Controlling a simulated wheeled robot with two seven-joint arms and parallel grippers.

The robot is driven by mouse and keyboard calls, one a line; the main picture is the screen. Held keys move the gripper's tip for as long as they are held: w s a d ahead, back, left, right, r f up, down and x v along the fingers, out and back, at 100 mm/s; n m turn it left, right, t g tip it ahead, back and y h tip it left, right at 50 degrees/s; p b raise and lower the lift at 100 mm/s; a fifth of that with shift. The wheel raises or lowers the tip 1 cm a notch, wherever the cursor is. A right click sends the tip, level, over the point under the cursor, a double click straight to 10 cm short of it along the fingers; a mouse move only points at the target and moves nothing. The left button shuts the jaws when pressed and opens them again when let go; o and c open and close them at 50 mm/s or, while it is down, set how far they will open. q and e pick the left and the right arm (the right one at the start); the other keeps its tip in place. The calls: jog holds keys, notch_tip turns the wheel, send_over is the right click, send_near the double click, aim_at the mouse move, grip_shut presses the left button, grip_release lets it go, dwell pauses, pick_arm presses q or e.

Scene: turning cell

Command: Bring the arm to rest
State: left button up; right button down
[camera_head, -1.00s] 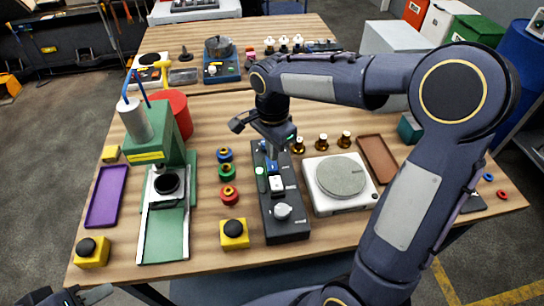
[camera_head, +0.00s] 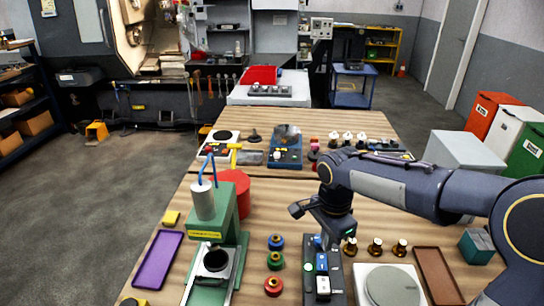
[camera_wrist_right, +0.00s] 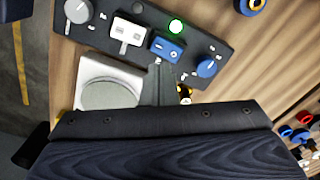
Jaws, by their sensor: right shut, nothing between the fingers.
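My right arm reaches in from the right in the head view. Its gripper (camera_head: 329,240) points down over the far end of a dark control box (camera_head: 309,288) and is shut and empty. The box carries a blue switch (camera_head: 321,262), a white switch (camera_head: 323,286) and a bright green lamp (camera_head: 308,267). In the right wrist view the same box (camera_wrist_right: 205,40) shows with its blue switch (camera_wrist_right: 166,48) and lit lamp (camera_wrist_right: 176,26), close to the fingers (camera_wrist_right: 167,88). I cannot tell whether the fingertips touch the box. My left gripper is not in view.
A white scale (camera_head: 390,287) and brown tray (camera_head: 437,275) lie right of the box. Brass-coloured pieces (camera_head: 375,247) stand behind the scale. Red, green and blue rings (camera_head: 275,260) and a green press (camera_head: 223,220) stand left. A purple tray (camera_head: 158,258) lies farther left.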

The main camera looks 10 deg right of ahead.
jog(key=s+r+n+t+y, duration=0.2)
jog(key=s+n+t, duration=0.3)
jog(key=s+n, duration=0.8)
jog(key=s+y, duration=0.1)
jog(key=s, duration=0.5)
jog(key=shift+s+a+t+y, duration=0.15)
jog(key=shift+s+t+y, duration=0.15)
jog(key=shift+s+y, duration=0.1)
jog(key=c, duration=2.2)
grip_release()
